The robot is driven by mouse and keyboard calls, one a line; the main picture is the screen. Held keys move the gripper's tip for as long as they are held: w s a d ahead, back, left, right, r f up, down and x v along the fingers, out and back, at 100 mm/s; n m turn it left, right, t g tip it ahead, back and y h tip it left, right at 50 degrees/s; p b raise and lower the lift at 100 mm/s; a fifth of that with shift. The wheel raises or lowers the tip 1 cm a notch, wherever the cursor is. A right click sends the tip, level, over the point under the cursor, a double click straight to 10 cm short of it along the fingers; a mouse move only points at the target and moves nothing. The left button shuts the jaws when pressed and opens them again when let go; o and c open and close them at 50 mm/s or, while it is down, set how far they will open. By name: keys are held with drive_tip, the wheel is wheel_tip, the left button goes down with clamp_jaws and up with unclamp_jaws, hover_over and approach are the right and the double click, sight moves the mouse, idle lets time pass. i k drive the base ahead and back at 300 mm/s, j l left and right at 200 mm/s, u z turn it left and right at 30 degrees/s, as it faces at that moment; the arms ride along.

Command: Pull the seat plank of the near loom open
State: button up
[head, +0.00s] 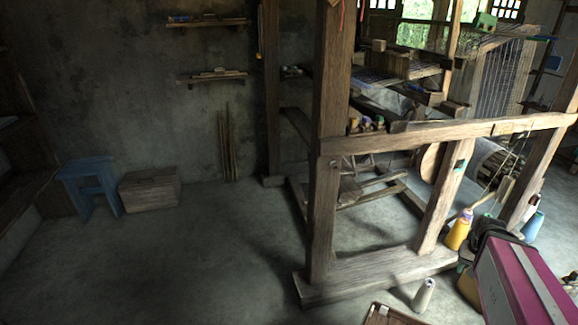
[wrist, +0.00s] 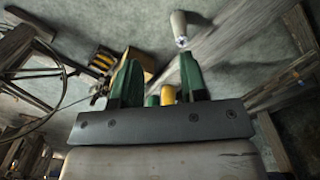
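The near loom (head: 328,215) is a heavy timber frame with a thick front post, a floor sill and a long cross beam (head: 450,132). I cannot tell for sure which board is its seat plank. Small boards (head: 350,190) show low inside the frame. In the wrist view my gripper (wrist: 157,80) has two dark green fingers spread apart with nothing clamped between them. It is not clearly visible in the head view, so its distance to the loom is unclear.
A white thread cone (head: 424,294) stands on the floor by the sill, with a yellow cone (head: 457,230) and a blue one (head: 532,226) farther right. A blue stool (head: 90,185) and wooden box (head: 150,188) stand left. The floor left of the loom is clear.

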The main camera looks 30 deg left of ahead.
sight(301, 122)
drive_tip(key=k+j+u, duration=0.15)
drive_tip(key=j+u, duration=0.15)
drive_tip(key=j, duration=0.4)
drive_tip(key=j+u, duration=0.35)
drive_tip(key=j, duration=0.3)
drive_tip(key=k, duration=0.05)
